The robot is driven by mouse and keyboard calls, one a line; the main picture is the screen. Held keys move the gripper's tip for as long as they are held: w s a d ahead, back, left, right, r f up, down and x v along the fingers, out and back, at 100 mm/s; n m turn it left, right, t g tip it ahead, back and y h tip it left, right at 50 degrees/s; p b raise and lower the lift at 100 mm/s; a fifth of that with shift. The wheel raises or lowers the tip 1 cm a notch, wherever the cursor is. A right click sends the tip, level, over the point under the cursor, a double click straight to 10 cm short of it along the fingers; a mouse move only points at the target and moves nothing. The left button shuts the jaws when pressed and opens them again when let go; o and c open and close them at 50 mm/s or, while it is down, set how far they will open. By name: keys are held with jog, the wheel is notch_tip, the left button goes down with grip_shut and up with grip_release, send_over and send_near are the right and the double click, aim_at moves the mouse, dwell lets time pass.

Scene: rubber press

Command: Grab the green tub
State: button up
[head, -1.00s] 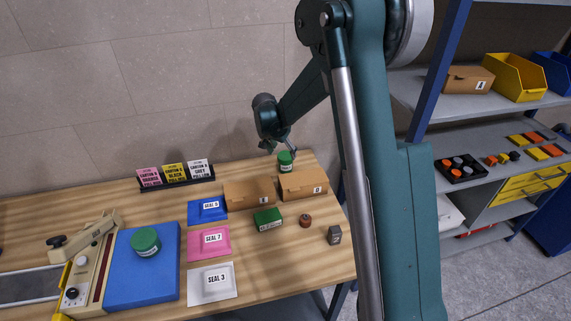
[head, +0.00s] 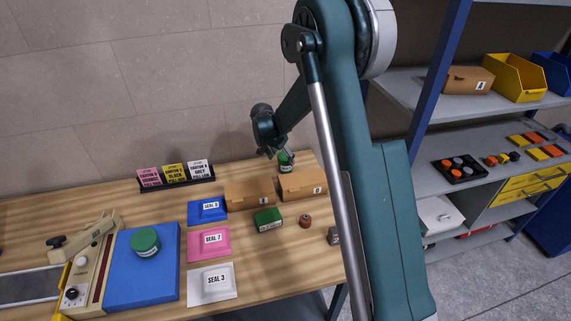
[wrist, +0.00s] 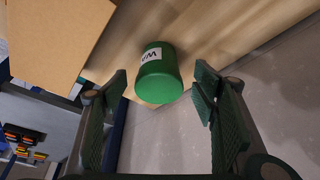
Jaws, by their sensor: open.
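A green tub (head: 286,167) with a white label stands at the back right of the wooden table, behind the cardboard cartons. My gripper (head: 280,154) is just above and beside it, partly covering it in the head view. In the wrist view the tub (wrist: 158,75) shows ahead, in the gap between the two open, ribbed fingers of my gripper (wrist: 162,85). I see no contact, and the jaws are empty. A second green tub (head: 146,242) stands on a blue pad (head: 120,285) at the left.
A green box (head: 268,220), a small reddish-brown item (head: 305,221) and several seal packets (head: 209,242) lie nearer. A card rack (head: 178,186) is at the back. A shelf unit (head: 470,132) stands right.

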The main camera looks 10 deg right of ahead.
jog(key=shift+x, duration=0.8)
jog(key=shift+p+x, duration=0.45)
jog(key=shift+x, duration=2.2)
jog(key=shift+d, duration=0.1)
jog(key=shift+c, duration=0.4)
jog(key=shift+r, duration=0.1)
jog(key=c, duration=1.1)
